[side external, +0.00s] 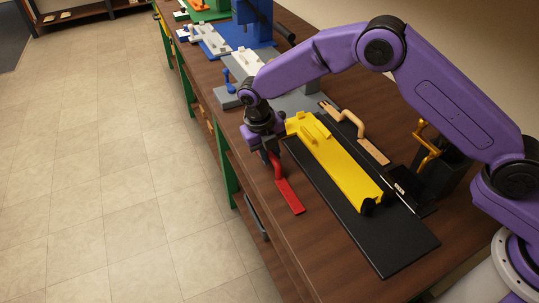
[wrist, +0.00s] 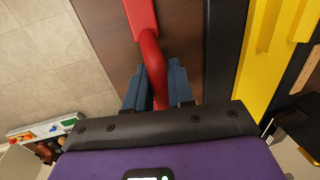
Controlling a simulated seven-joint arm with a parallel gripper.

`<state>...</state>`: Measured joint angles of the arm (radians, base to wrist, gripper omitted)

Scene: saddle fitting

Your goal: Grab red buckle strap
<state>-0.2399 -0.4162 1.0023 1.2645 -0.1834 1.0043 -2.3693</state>
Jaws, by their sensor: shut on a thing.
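The red buckle strap (side external: 288,193) lies along the left edge of the wooden bench. Its flat end shows in front, and a raised red part rises into my gripper (side external: 268,153). In the wrist view, the strap's red curved part (wrist: 153,62) runs between the two blue-grey fingers of my gripper (wrist: 156,84). The fingers are shut on it. The strap's flat end (wrist: 140,14) extends away at the top of that view. Whether the strap touches the bench cannot be told.
A yellow part (side external: 340,165) lies on a black board (side external: 395,245) just right of the strap. A tan handled tool (side external: 357,128) lies beyond it. Blue and grey fixtures (side external: 215,45) stand farther up the bench. The bench's left edge is close, with tiled floor (side external: 110,150) below.

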